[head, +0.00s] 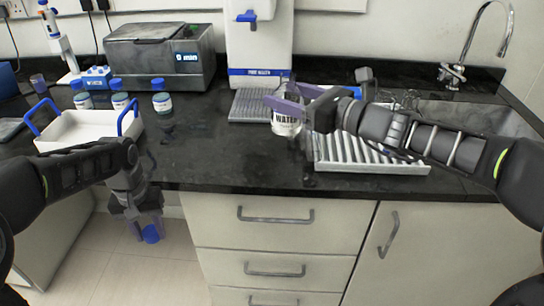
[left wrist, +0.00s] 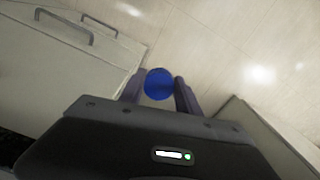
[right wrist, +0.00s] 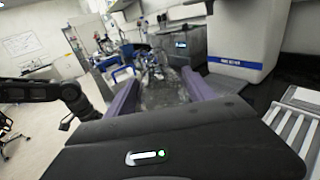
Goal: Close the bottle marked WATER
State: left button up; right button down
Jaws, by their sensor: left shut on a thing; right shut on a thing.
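The bottle marked WATER (head: 285,123) is held above the counter, in front of the white water purifier. My right gripper (head: 290,103) is shut on it. In the right wrist view the clear bottle (right wrist: 165,92) sits between the fingers; its mouth is hard to make out. My left gripper (head: 146,226) is low, in front of the counter edge and over the floor. It is shut on a round blue cap (head: 151,234). The cap also shows between the fingertips in the left wrist view (left wrist: 158,84). Cap and bottle are well apart.
A white tray (head: 88,131) with blue handles stands at the left. Several blue-capped bottles (head: 161,104) stand behind it, before a grey device (head: 160,55) reading 0 min. A ribbed white rack (head: 370,155) and sink (head: 480,118) are at the right. The middle counter is clear.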

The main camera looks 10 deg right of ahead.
pick_arm(q)
jog(key=shift+s+d+r, duration=0.1)
jog(key=shift+s+d, duration=0.05)
pick_arm(e)
jog(key=shift+s+d+r, duration=0.1)
jog(key=shift+s+d, duration=0.05)
jog(key=shift+s, duration=0.05)
pick_arm(q)
jog(key=shift+f+b, duration=0.45)
pick_arm(e)
notch_tip(320, 180, down, 5)
jog(key=shift+w+r, duration=0.1)
jog(key=shift+r, duration=0.05)
jog(key=shift+f, duration=0.2)
pick_arm(q)
jog(key=shift+f+b, duration=0.4)
pick_arm(e)
jog(key=shift+f, duration=2.5)
pick_arm(q)
jog(key=shift+f, duration=0.15)
pick_arm(e)
jog(key=shift+f, duration=0.1)
jog(key=shift+c, duration=1.8)
grip_release()
